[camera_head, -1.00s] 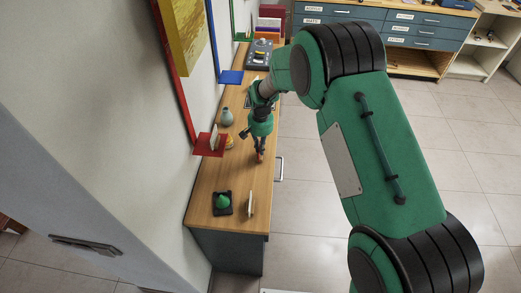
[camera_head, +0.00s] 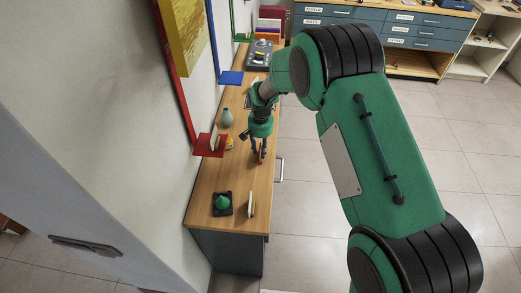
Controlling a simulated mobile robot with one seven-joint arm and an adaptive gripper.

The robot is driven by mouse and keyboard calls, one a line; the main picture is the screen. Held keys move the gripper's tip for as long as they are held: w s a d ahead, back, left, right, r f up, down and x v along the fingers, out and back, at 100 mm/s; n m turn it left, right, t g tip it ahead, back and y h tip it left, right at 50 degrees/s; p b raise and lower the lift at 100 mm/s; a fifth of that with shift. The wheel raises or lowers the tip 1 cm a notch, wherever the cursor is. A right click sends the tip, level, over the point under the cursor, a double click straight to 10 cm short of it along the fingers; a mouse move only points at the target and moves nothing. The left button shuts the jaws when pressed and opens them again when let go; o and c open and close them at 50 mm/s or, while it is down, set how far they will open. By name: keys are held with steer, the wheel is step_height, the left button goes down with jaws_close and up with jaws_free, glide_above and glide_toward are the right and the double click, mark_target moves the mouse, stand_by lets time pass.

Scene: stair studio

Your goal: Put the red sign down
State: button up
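My gripper (camera_head: 258,157) points down at the right part of the wooden cabinet top, near its front edge. A small red piece (camera_head: 263,152), likely the red sign, shows at the fingers. It is mostly hidden by them and very small in this view. I cannot tell whether the fingers still press on it, or whether it touches the wood.
The cabinet top (camera_head: 205,205) also holds a grey-blue vase (camera_head: 227,117), a green object on a black base (camera_head: 223,203) and a thin pale upright piece (camera_head: 250,204). A red wall shelf (camera_head: 208,150) and a blue one (camera_head: 231,77) jut out on the left.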

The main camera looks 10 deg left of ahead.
step_height(320, 180, up, 12)
steer(key=p, duration=0.2)
stand_by(0.4)
steer(key=shift+r, duration=0.1)
stand_by(0.5)
steer(key=s+d+r+t, duration=0.1)
steer(key=s+d+r, duration=0.35)
steer(key=r, duration=0.35)
steer(key=s+d+r+t, duration=0.1)
steer(key=s+d+r, duration=0.4)
steer(key=r, duration=0.4)
steer(key=s+d+r+t, duration=0.1)
steer(key=s+d+r, duration=0.3)
steer(key=d+r, duration=0.35)
steer(key=s+d+r+t, duration=0.1)
steer(key=s+d, duration=0.3)
steer(key=s, duration=0.4)
steer(key=s+d+r, duration=0.3)
steer(key=s, duration=0.6)
steer(key=s+d+r+t, duration=0.1)
steer(key=s+d, duration=0.3)
steer(key=s, duration=0.5)
steer(key=shift+d+r+t, duration=0.3)
steer(key=shift+r, duration=0.4)
